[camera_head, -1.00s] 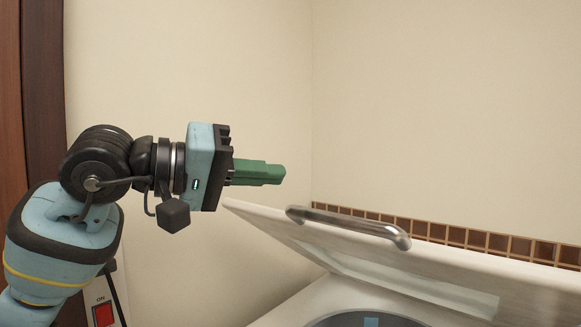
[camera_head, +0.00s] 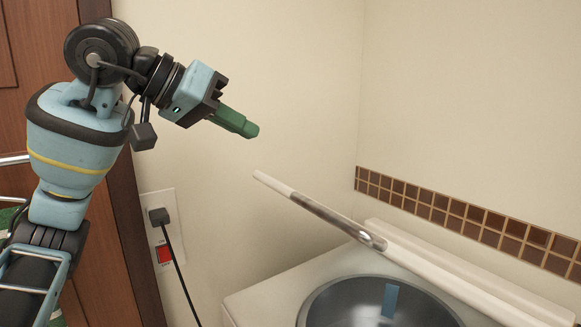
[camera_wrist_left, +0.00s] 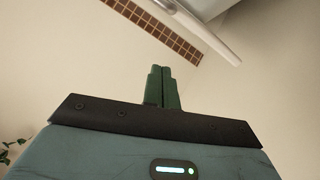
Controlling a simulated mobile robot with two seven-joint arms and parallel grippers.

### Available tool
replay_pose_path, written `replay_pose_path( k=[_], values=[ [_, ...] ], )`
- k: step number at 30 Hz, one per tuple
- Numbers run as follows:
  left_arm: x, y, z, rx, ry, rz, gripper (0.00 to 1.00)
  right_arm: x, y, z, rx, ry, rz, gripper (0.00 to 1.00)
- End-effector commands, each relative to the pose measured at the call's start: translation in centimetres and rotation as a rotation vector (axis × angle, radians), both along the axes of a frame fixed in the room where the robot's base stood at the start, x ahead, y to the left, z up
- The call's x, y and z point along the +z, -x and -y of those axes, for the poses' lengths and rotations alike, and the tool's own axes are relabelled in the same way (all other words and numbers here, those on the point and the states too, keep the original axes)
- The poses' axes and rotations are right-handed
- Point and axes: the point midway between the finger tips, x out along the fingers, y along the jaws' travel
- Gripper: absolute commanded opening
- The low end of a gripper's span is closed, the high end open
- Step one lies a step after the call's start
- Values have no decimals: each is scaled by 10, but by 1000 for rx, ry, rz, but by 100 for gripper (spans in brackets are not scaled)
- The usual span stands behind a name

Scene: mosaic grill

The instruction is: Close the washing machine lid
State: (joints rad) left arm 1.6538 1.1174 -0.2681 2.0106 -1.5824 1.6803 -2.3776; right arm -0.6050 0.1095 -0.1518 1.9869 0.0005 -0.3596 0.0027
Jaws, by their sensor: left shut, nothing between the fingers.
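The white washing machine (camera_head: 262,296) is at the lower right of the head view, its round grey drum opening (camera_head: 340,300) uncovered. Its lid (camera_head: 440,265) is raised and tilted, seen almost edge-on above the opening. A metal handle (camera_head: 335,220) is on the lid. My left gripper (camera_head: 254,131) is shut and empty. It points down and right, above and apart from the lid's near-left end. In the left wrist view my green fingers (camera_wrist_left: 163,88) are together, and the pale lid edge (camera_wrist_left: 200,32) crosses the top. My right gripper is not in view.
A brown tile strip (camera_head: 455,215) runs along the wall behind the machine. A wall outlet with a plug (camera_head: 159,216) and a red switch (camera_head: 165,255) is left of the machine, its black cord hanging down. A wooden door (camera_head: 100,262) is at the left.

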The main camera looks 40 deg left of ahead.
Motion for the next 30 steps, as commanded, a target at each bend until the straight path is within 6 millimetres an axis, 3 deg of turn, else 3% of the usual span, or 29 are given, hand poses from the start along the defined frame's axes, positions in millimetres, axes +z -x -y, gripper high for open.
replay_pose_path(
  k=[11, 26, 30],
  values=[
    [-6, -7, 3, -1, -7, -6, 0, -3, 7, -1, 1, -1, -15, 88],
    [-54, -74, 34, -3, -4, -6, 0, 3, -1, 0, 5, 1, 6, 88],
    [-72, -69, 38, -1, -8, -4, 0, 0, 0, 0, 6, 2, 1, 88]
  ],
)
